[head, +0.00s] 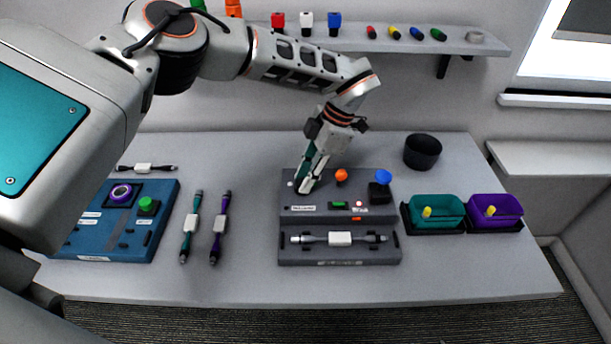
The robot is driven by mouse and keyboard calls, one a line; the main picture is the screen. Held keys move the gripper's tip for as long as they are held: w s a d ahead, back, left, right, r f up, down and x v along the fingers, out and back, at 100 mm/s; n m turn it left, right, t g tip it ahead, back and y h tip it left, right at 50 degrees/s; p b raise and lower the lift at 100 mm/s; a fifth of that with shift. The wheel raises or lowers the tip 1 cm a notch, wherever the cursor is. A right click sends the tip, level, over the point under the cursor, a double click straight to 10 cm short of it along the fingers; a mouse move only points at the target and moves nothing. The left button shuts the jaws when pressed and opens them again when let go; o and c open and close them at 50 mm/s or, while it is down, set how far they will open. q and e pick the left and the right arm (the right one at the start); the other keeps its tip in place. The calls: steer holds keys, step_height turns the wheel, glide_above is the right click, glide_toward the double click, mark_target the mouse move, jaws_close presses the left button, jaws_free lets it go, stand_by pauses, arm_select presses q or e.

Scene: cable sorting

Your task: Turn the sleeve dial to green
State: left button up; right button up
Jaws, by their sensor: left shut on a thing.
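The grey unit (337,216) stands at the middle of the table. My left gripper (304,187) reaches down from above onto the left part of its top. It is shut at the place of the sleeve dial, which its fingers hide, so I cannot see the dial's colour or pointer. An orange knob (341,175) and a blue knob (383,177) stand to the right of the gripper, apart from it. My right gripper is not in view.
A blue box (165,222) with a purple ring and green button stands left. Teal (191,224) and purple (219,226) cables lie beside it. Teal (436,211) and purple (494,209) bins and a dark bowl (422,151) stand right. A shelf (440,42) hangs behind.

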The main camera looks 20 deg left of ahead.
arm_select(q)
steer(key=o, duration=1.1)
steer(key=shift+o, duration=0.2)
steer(key=v, duration=1.2)
